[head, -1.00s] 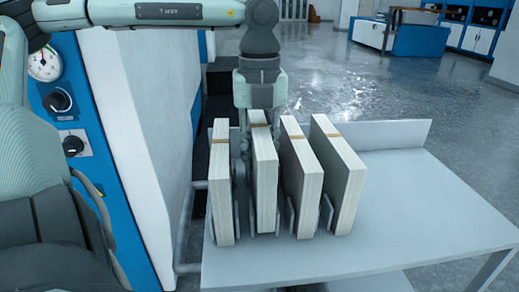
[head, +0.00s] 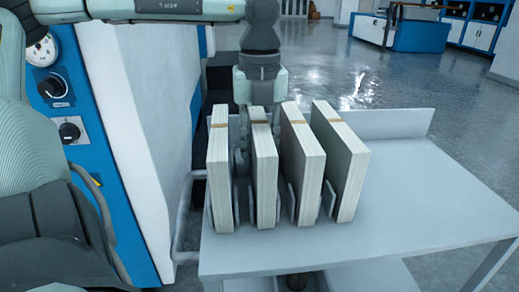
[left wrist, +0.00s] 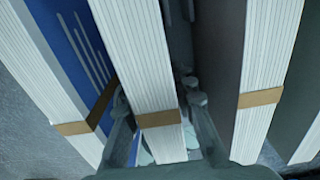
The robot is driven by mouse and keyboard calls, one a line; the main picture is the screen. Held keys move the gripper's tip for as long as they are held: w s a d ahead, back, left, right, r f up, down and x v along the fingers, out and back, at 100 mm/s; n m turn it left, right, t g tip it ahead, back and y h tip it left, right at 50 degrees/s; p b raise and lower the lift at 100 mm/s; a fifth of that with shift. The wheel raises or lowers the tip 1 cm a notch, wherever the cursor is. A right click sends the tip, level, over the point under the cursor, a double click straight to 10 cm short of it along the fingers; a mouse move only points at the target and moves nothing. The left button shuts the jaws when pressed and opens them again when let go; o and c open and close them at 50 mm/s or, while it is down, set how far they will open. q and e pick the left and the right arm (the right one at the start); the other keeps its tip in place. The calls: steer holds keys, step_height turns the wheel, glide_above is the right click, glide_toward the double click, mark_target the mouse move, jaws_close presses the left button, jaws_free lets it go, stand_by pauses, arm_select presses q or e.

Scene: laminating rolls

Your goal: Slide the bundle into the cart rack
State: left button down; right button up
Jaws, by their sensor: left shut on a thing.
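Several white paper bundles with brown bands stand upright side by side on the cart's rack in the head view. My left gripper (head: 259,118) reaches down from above and is shut on the second bundle from the left (head: 264,190). In the left wrist view this held bundle (left wrist: 135,50) is between my fingers, with its band near them. The held bundle stands between rack dividers (head: 289,200), its lower end about level with the other bundles. Whether it touches the rack floor cannot be told. My right gripper is in neither view.
Neighbouring bundles stand close on both sides, at left (head: 219,190) and right (head: 303,170). The grey cart top (head: 420,205) is bare at right, with a raised back edge. A white and blue machine (head: 125,130) stands close at left.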

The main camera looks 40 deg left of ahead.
arm_select(q)
steer(key=c, duration=1.2)
jaws_free()
step_height(320, 180, up, 12)
steer(key=shift+r, duration=0.1)
steer(key=shift+s, duration=0.1)
